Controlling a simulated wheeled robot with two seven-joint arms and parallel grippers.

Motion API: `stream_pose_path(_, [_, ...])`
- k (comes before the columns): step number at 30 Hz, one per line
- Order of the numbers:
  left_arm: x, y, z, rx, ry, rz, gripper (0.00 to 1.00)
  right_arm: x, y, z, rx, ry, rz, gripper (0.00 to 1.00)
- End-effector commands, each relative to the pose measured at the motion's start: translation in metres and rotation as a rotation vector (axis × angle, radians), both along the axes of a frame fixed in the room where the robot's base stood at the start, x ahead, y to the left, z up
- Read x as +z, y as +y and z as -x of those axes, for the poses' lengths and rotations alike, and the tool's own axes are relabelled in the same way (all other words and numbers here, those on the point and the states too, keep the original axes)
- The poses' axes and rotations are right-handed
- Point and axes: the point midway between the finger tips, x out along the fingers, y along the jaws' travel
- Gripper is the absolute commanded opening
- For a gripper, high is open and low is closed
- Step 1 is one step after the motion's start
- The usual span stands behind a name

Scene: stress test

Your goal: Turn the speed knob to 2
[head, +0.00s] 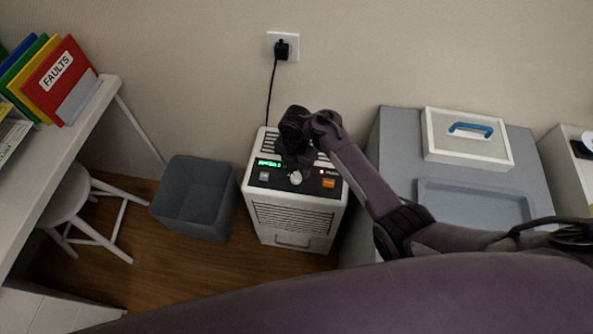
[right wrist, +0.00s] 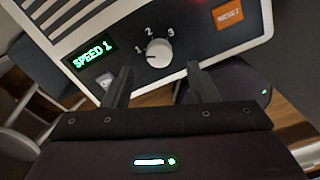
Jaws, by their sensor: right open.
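The speed knob (right wrist: 158,52) is a white round dial on the black panel of a white machine (head: 292,218). Marks 1, 2 and 3 stand around it in the right wrist view. Its pointer appears to be toward the 1 side. A green display (right wrist: 89,58) reads SPEED 1. The knob also shows in the head view (head: 296,178). My right gripper (right wrist: 160,78) is open and empty, with its fingertips just short of the knob, one toward each side. In the head view it is above the panel. My left gripper is not in view.
An orange RESET button (right wrist: 229,14) is right of the knob. A grey bin (head: 196,200) stands left of the machine. A grey cabinet (head: 400,150) with a tray (head: 476,188) stands to the right. A black cord (head: 270,95) runs up to the wall socket.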

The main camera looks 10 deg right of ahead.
Motion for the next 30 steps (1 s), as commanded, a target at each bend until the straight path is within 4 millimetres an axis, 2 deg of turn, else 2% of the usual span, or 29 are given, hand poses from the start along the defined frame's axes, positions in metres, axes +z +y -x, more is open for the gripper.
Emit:
stream_pose_path(1, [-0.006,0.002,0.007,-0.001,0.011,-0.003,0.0,-0.012,0.0,0.0,0.0,0.001,0.001,0.53])
stream_pose_path(3, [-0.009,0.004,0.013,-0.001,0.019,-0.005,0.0,-0.022,-0.001,0.0,0.0,0.0,0.001,0.53])
stream_pose_path(8, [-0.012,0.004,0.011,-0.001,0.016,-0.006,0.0,-0.039,0.0,-0.001,-0.001,0.0,0.0,0.53])
stream_pose_path(15, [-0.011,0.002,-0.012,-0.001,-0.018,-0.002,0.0,-0.045,0.0,-0.001,-0.002,-0.001,0.0,0.53])
stream_pose_path(19, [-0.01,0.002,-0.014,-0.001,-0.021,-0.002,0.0,-0.045,0.0,-0.001,-0.002,-0.001,0.0,0.53])
stream_pose_path(27, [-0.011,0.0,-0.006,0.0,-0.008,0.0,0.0,-0.045,0.0,-0.001,-0.002,-0.001,0.0,0.18])
stream_pose_path(30, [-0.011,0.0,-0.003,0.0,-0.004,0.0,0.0,-0.045,0.0,0.0,-0.002,-0.001,0.0,0.09])
